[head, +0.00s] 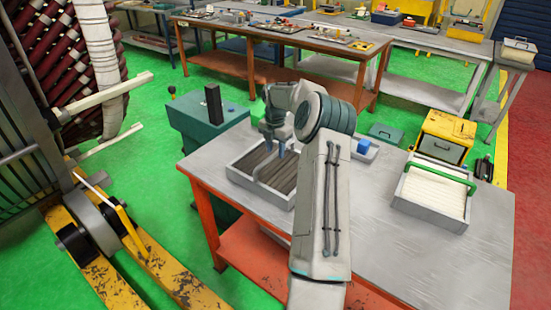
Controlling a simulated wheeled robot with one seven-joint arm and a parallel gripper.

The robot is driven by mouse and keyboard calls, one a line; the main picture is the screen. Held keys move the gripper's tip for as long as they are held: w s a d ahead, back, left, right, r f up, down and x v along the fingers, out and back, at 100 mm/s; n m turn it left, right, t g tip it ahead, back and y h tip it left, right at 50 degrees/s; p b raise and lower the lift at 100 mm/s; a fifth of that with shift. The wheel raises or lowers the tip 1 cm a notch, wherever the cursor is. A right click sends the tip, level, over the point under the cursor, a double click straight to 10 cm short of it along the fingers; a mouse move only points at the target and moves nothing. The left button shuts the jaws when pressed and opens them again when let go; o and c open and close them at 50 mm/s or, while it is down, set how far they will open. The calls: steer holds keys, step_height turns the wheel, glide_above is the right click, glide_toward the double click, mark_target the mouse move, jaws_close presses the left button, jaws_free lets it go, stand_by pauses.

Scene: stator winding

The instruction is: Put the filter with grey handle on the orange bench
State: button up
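A filter with dark brown pleats (284,178) and a grey frame lies on the near grey-topped bench (400,255), left of my arm. A grey bar that looks like its handle (262,167) crosses its top. My gripper (275,153) points down over the far part of this filter, close to the bar. Its two fingertips show slightly apart, but whether they grip the bar is unclear. The near bench has orange-red legs and a lower shelf. Another bench with an orange frame (318,72) stands farther back, its top holding several small tools.
A second filter with a green handle (450,182) and pale pleats lies right on the near bench. A yellow box (446,137), a green case (386,133) and a small blue item (364,146) are behind. A green cabinet (202,130) stands left. Green floor separates the benches.

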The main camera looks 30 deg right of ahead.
step_height(320, 180, up, 7)
steer(key=shift+r+b, duration=0.15)
steer(key=shift+b, duration=0.25)
steer(key=s+a+r+m+t+h, duration=0.1)
steer(key=s+a+r+m, duration=0.4)
steer(key=a, duration=0.6)
steer(key=s+a+r+m+h, duration=0.1)
steer(key=s+a+r+m, duration=0.2)
steer(key=s+a+r, duration=0.55)
steer(key=s+a+f+m+t+y, duration=0.1)
steer(key=s+a+f+m, duration=0.1)
steer(key=s+a+m, duration=0.4)
steer(key=s+a+f+m+t+y, duration=0.1)
steer(key=s+a+f+m, duration=0.2)
steer(key=s, duration=1)
steer(key=a+m, duration=0.3)
steer(key=m, duration=0.1)
steer(key=shift+s+a+m+t, duration=0.3)
steer(key=shift+a+m+t, duration=0.1)
